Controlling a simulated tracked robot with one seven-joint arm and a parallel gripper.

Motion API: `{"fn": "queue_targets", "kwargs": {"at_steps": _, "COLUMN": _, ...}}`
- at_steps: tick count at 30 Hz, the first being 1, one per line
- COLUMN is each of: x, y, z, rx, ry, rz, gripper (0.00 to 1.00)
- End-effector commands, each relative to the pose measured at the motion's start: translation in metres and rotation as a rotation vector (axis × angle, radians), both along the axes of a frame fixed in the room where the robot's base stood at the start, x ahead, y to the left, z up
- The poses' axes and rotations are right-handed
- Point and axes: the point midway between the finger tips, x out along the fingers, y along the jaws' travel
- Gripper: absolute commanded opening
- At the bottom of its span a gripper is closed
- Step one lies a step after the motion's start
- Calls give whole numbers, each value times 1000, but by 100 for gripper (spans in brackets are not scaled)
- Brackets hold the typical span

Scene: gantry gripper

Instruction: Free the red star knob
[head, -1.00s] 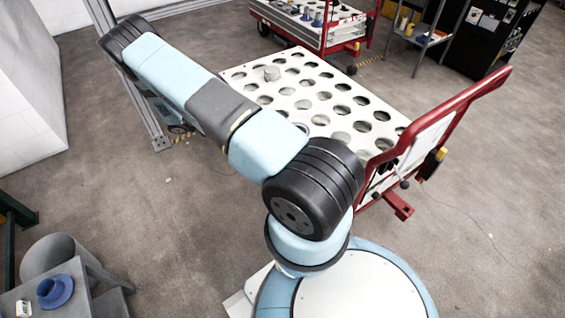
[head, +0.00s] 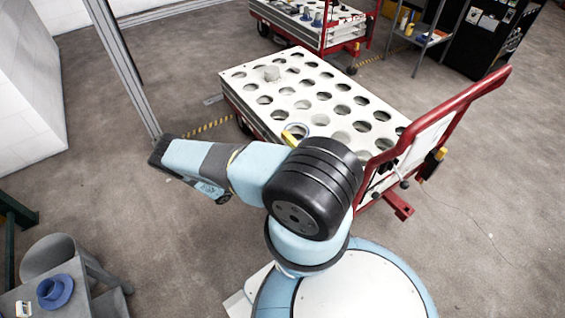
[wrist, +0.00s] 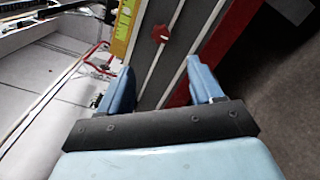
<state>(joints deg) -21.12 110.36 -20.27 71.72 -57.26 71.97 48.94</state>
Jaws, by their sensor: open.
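A small red knob (wrist: 160,34) shows in the wrist view on a long grey profile (wrist: 174,68) with pale lines along it. The knob is small, so its lobes are hard to make out. My gripper (wrist: 160,66) is open and empty. Its two blue fingers stand apart, with the knob ahead of them and between their lines, not touched. In the head view I cannot pick out the knob, and my gripper's fingers are not clear behind my arm.
A yellow part (wrist: 124,30) sits left of the knob. A grey upright post (head: 126,75) stands at the left in the head view. A cart with a holed white top (head: 290,75) and a red handle (head: 460,100) stands behind my arm.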

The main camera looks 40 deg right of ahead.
Motion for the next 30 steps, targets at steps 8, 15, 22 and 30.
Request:
{"fn": "queue_targets", "kwargs": {"at_steps": 8, "x": -4, "y": -22, "z": -3, "rx": -6, "ry": 3, "rz": 4, "gripper": 65}}
{"fn": "queue_targets", "kwargs": {"at_steps": 15, "x": -6, "y": -63, "z": -3, "rx": -5, "ry": 3, "rz": 5, "gripper": 65}}
{"fn": "queue_targets", "kwargs": {"at_steps": 22, "x": -8, "y": -102, "z": -3, "rx": -4, "ry": 3, "rz": 5, "gripper": 65}}
{"fn": "queue_targets", "kwargs": {"at_steps": 30, "x": -9, "y": -132, "z": -3, "rx": -4, "ry": 2, "rz": 6, "gripper": 65}}
